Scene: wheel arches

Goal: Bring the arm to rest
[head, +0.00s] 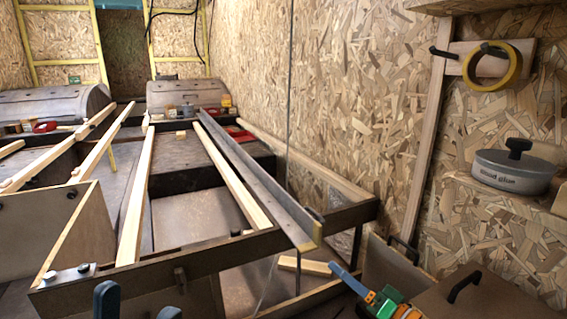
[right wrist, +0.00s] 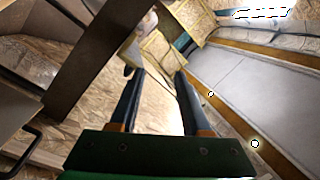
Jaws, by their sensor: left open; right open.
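My left gripper (head: 138,300) shows at the bottom edge of the head view. Its two blue-grey fingers stand apart, with nothing visible between them; the rest of it is cut off. My right gripper (head: 350,280), with blue, orange and green parts, is at the lower right of the head view, in front of the frame's near right corner. In the right wrist view its two dark fingers (right wrist: 160,82) are apart and empty. The arm links are mostly out of view.
A wooden frame (head: 200,257) with several long slats and a metal rail (head: 255,175) fills the middle. A glue pot (head: 513,170) and a tape roll (head: 513,72) are on the right wall. A black-handled panel (head: 500,298) is at the lower right.

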